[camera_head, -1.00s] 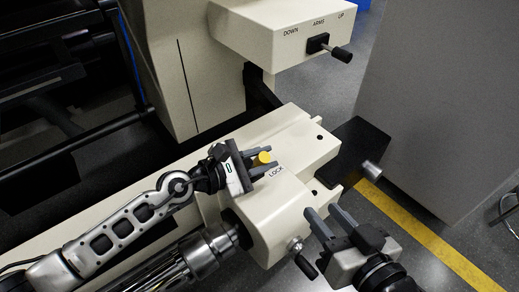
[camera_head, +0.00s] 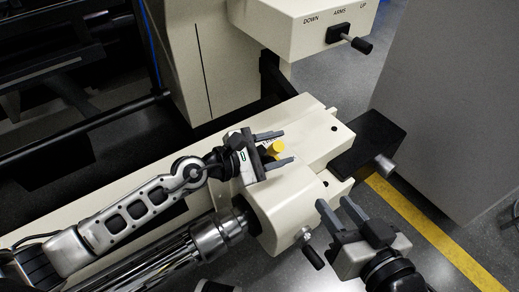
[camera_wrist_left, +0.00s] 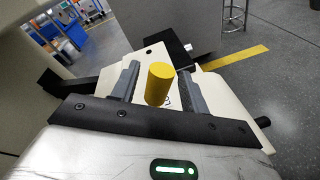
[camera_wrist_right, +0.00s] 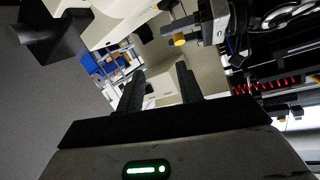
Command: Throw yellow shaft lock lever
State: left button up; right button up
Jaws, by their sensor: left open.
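The yellow shaft lock lever (camera_head: 277,150) shows as a short yellow cylinder standing on top of the cream shaft housing (camera_head: 285,212). My left gripper (camera_head: 287,147) is open, with one finger on each side of the lever. In the left wrist view the yellow lever (camera_wrist_left: 159,84) stands between the two grey fingers, with a visible gap on both sides. The LOCK label beside it is mostly hidden by a finger. My right gripper (camera_head: 334,202) is open and empty, to the right of the housing. The right wrist view shows the lever (camera_wrist_right: 179,40) from the side.
A black-handled crank (camera_head: 312,256) sticks out of the housing's front, just left of my right gripper. A black block (camera_head: 368,145) with a metal pin adjoins the housing's right end. An ARMS lever (camera_head: 352,39) projects above. Floor shows on the right, with a yellow line (camera_head: 425,232).

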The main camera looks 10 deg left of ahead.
pick_arm(q)
jog(key=b+v, duration=0.4)
jog(key=v, duration=1.2)
pick_arm(e)
jog(key=shift+w+a+r+m+t+y, duration=0.2)
jog(key=shift+a+r+m+t+y, duration=0.35)
jog(key=shift+m+y, duration=0.25)
pick_arm(q)
jog(key=shift+w, duration=0.1)
